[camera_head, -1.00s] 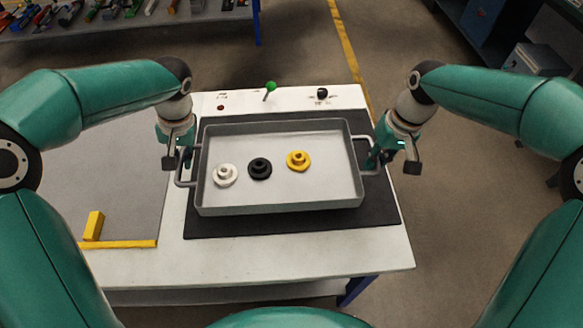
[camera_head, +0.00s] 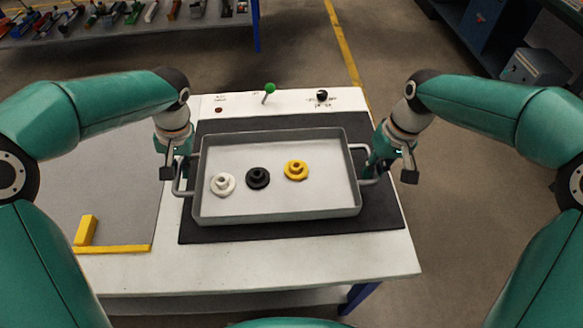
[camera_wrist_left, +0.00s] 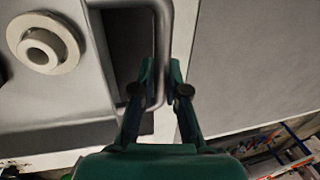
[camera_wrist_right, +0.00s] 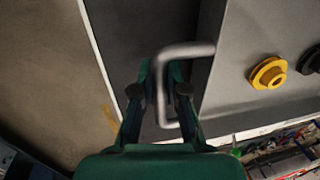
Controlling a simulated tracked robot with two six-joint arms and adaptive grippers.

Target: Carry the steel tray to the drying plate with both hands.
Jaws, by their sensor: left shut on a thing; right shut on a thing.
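The steel tray (camera_head: 290,208) is a shallow grey tray with a loop handle at each end. It is over the dark drying plate (camera_head: 375,222), roughly level; I cannot tell whether it touches the plate. My left gripper (camera_head: 181,172) is shut on the left handle, which also shows between its fingers (camera_wrist_left: 164,80) in the left wrist view. My right gripper (camera_head: 373,168) is shut on the right handle, seen between its fingers (camera_wrist_right: 162,80) in the right wrist view. In the tray lie a white part (camera_head: 222,184), a black part (camera_head: 258,178) and a yellow part (camera_head: 296,170).
The plate lies on a white bench (camera_head: 270,267) with a green-topped lever (camera_head: 269,88) and a black knob (camera_head: 322,95) at the back. A grey surface (camera_head: 120,190) with a yellow block (camera_head: 86,230) and a yellow strip (camera_head: 120,249) is on the left.

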